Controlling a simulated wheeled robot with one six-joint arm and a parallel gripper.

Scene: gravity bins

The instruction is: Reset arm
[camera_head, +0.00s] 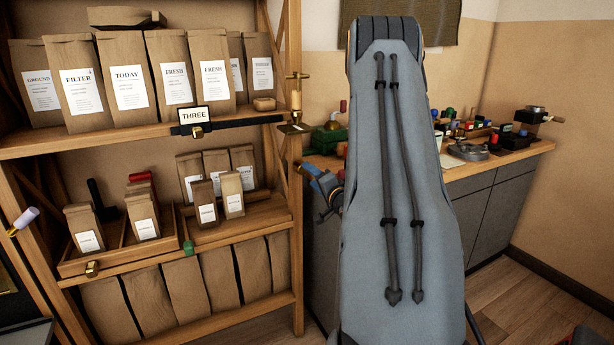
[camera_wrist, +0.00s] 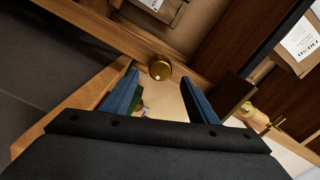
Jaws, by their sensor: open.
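My gripper (camera_wrist: 159,78) shows in the wrist view with its two blue fingers spread apart. No object is held between them. A round brass knob (camera_wrist: 160,69) on a wooden edge shows beyond the gap between the fingertips; I cannot tell how far off it is. In the head view my large grey arm stands upright in the middle and hides part of the counter. Blue finger-like parts show at its left side, by the shelf's right post, and are partly hidden.
A wooden shelf (camera_head: 297,210) at left holds several paper bags, a "THREE" sign (camera_head: 195,115) and a wooden tray (camera_head: 75,265) with small bags. A counter (camera_head: 500,165) with jars and a grinder (camera_head: 531,114) stands at right.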

